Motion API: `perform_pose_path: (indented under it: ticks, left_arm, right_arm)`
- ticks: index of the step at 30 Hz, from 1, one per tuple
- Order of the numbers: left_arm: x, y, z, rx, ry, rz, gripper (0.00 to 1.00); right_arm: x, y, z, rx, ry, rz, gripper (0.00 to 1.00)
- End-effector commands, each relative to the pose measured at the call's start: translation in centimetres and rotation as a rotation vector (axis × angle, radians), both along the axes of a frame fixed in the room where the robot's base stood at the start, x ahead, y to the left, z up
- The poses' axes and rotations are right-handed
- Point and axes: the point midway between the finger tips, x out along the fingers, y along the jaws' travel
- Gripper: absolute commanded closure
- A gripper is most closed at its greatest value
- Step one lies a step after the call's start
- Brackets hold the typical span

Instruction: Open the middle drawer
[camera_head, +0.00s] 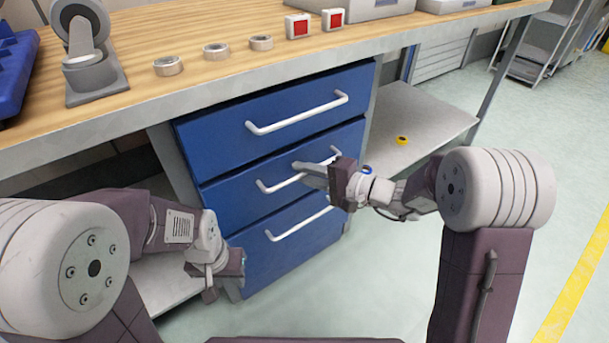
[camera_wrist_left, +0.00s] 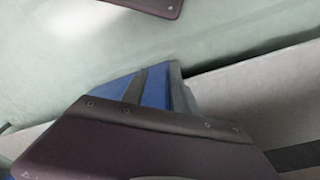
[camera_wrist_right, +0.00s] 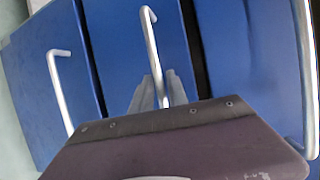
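The blue cabinet under the workbench has three drawers, and all look closed. The middle drawer (camera_head: 235,198) has a white bar handle (camera_head: 270,187), which also shows in the right wrist view (camera_wrist_right: 151,40). My right gripper (camera_head: 308,174) is at the right part of this handle. In the right wrist view its two grey fingers (camera_wrist_right: 161,88) stand apart, one on each side of the bar; firm contact is not visible. My left gripper (camera_head: 208,284) hangs low at the cabinet's left side, away from the handles. Its finger opening is not clear.
The top drawer (camera_head: 220,133) and bottom drawer (camera_head: 265,262) have similar handles (camera_head: 297,115) close above and below. The wooden bench top (camera_head: 130,125) holds tape rolls and red-and-white boxes. A grey shelf (camera_head: 425,115) with a yellow ring is at right. Floor in front is clear.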

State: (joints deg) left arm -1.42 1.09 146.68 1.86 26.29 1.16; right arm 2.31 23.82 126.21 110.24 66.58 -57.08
Motion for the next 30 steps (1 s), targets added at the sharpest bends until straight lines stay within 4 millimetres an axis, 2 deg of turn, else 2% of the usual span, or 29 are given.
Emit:
perform_pose_path:
  ticks: [3, 6, 30]
  left_arm:
    - [0.00, 0.00, 0.04, 0.000, 0.000, 0.000, 0.64]
    - [0.00, 0.00, 0.04, 0.000, 0.000, 0.000, 0.64]
    - [0.01, 0.00, 0.04, 0.000, 0.000, 0.000, 0.64]
  right_arm:
    - [-0.01, -0.02, 0.03, 0.000, 0.000, 0.000, 0.81]
    - [-0.03, -0.03, 0.03, 0.000, 0.000, 0.000, 1.00]
    - [-0.07, -0.03, -0.01, -0.001, 0.001, 0.001, 1.00]
